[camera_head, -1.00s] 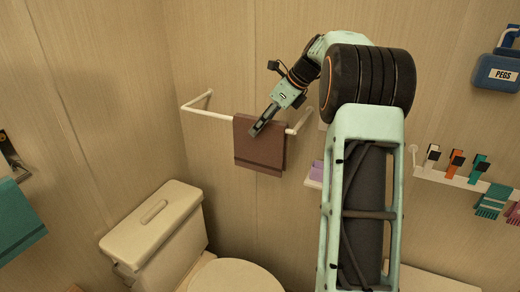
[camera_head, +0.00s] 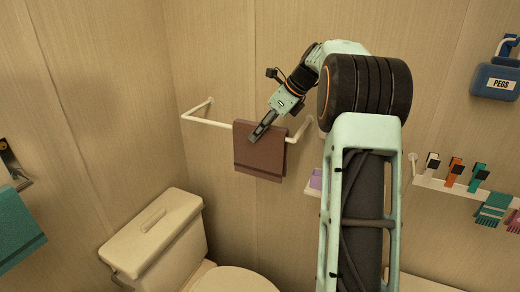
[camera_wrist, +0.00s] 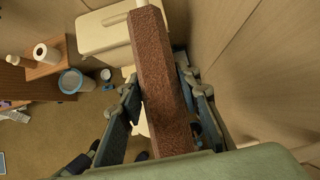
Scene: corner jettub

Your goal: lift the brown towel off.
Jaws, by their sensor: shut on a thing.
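The brown towel (camera_head: 259,157) hangs folded over the right part of a white wall rail (camera_head: 207,122). Its top edge lies along the rail, and its lower part hangs in front of the wall. My gripper (camera_head: 256,136) reaches down to the towel's top edge from the upper right and is shut on it. In the wrist view the towel (camera_wrist: 158,75) runs as a thick brown band between the two fingers (camera_wrist: 162,88). The rail's end shows just beyond it. The stretch of rail under the towel is hidden.
A toilet (camera_head: 160,235) stands below left of the rail. A shelf with several colored pegs (camera_head: 455,186) and a blue box marked PEGS (camera_head: 496,77) are on the right wall. A teal towel (camera_head: 15,230) hangs at the far left. The wall left of the rail is bare.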

